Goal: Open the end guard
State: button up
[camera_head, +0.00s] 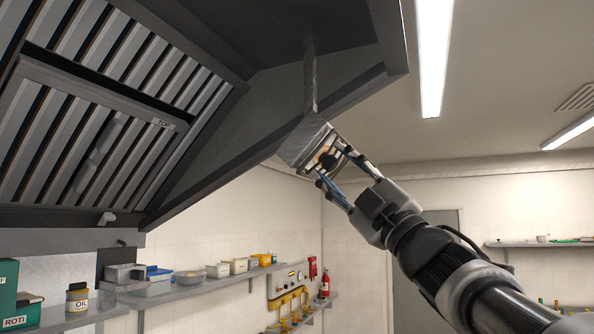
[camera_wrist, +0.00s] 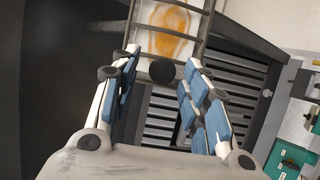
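A grey lamp housing (camera_head: 303,144) hangs by a conduit under the hood edge in the head view. A barred guard, taken as the end guard (camera_wrist: 168,43), covers its front, with an orange-tinted lamp (camera_wrist: 170,22) behind the bars. A round black knob (camera_wrist: 162,71) sits at the guard's near end. My gripper (camera_wrist: 158,74) is open, with blue-padded fingers on either side of the knob and visible space between. In the head view my gripper (camera_head: 336,167) reaches the guard from the lower right. Finger contact with the guard cannot be told.
The dark hood (camera_head: 200,190) with slatted filters (camera_head: 95,110) is close above and left. A shelf (camera_head: 190,290) with tubs runs along the left wall below. A red fire extinguisher (camera_head: 325,284) is on the back wall. Open air lies below and right of the lamp.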

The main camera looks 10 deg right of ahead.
jog(key=shift+w+a, duration=0.15)
jog(key=shift+c, duration=1.2)
grip_shut()
